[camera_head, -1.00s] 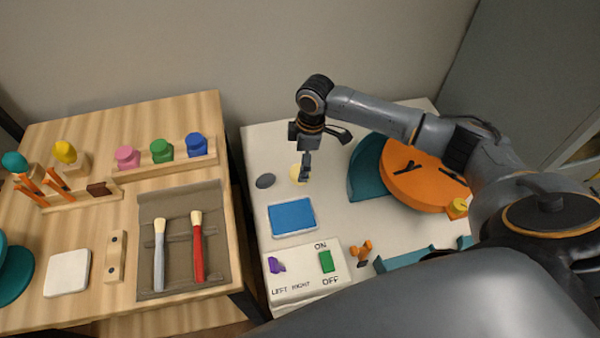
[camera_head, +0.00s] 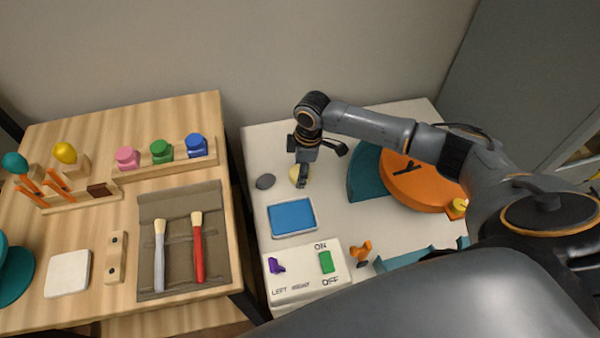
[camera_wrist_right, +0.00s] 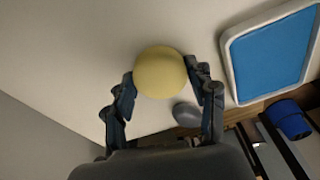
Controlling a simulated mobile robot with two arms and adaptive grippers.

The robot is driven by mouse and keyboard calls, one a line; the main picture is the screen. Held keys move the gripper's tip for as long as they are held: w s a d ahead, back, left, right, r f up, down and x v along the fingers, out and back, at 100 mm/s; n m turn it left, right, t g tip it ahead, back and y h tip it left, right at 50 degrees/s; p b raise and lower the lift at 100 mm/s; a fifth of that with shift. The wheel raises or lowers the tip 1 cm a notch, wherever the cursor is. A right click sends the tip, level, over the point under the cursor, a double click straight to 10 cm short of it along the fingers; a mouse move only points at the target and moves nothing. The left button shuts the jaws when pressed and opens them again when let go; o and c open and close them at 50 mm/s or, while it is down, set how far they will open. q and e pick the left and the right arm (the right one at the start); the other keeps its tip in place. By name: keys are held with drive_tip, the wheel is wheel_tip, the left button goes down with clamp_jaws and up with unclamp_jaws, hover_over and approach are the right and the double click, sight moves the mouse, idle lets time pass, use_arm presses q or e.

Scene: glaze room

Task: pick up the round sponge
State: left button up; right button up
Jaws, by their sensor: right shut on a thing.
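The round sponge is pale yellow. In the wrist view the round sponge (camera_wrist_right: 160,73) sits between the two fingertips of my right gripper (camera_wrist_right: 160,82), which touch it on both sides. In the head view the sponge (camera_head: 295,173) shows partly behind my right gripper (camera_head: 302,178), over the white table near its left back part. My right gripper is shut on the sponge. I cannot tell whether the sponge is clear of the table top. My left gripper is not in view.
A dark grey oval (camera_head: 265,181) lies left of the sponge. A blue tray with a white rim (camera_head: 291,216) lies in front of it. An orange disc (camera_head: 420,186) stands to the right. A switch box (camera_head: 300,275) is at the front. A wooden table (camera_head: 100,222) with brushes stands left.

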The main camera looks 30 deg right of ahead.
drive_tip(key=shift+r, duration=0.1)
drive_tip(key=shift+r, duration=0.65)
drive_tip(key=s+d+r, duration=0.2)
drive_tip(key=s+r, duration=0.9)
drive_tip(key=s, duration=0.3)
drive_tip(key=shift+r, duration=0.25)
drive_tip(key=shift+w+d, duration=0.1)
